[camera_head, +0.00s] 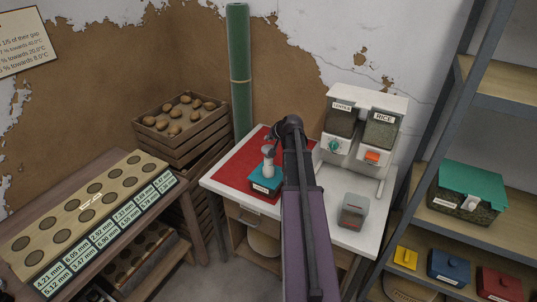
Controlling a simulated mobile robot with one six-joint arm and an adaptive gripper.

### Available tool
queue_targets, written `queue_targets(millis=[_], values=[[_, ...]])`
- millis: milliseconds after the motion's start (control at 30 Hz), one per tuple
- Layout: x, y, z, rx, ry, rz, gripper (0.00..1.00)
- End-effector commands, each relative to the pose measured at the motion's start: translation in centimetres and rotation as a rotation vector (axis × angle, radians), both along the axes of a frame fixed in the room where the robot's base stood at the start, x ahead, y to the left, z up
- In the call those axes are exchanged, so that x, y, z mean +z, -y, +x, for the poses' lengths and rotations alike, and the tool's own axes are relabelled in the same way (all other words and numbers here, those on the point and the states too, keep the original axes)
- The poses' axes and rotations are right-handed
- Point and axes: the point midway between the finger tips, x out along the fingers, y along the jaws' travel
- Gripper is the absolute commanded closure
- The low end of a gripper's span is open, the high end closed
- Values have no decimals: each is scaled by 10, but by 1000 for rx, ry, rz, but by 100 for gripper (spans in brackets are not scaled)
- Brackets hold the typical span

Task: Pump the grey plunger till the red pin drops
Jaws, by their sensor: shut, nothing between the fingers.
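A small pump with a teal base (264,184) and a white label stands on the red mat (238,166) at the left of the white table. Its pale grey plunger (268,162) rises upright from the base. I cannot make out a red pin on it. My dark and purple arm reaches up from the bottom edge, and its far joint is just right of the pump. My gripper's fingers cannot be made out; the arm hides that area. I cannot tell whether anything touches the plunger.
A white dispenser with lentils (341,120) and rice (380,132) stands at the table's back right. A grey clear container (353,211) is at its front right. A green roll (239,75) and potato crate (179,138) stand behind left. Shelving (455,205) bounds the right.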

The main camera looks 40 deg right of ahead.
Motion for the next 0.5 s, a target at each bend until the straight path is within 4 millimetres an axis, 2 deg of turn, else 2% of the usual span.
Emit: queue_targets(millis=[33, 200, 500], values=[[-8, 0, 0, 0, 0, 0, 100], [-18, 0, 0, 0, 0, 0, 100], [-24, 1, -1, -2, 0, 0, 100]])
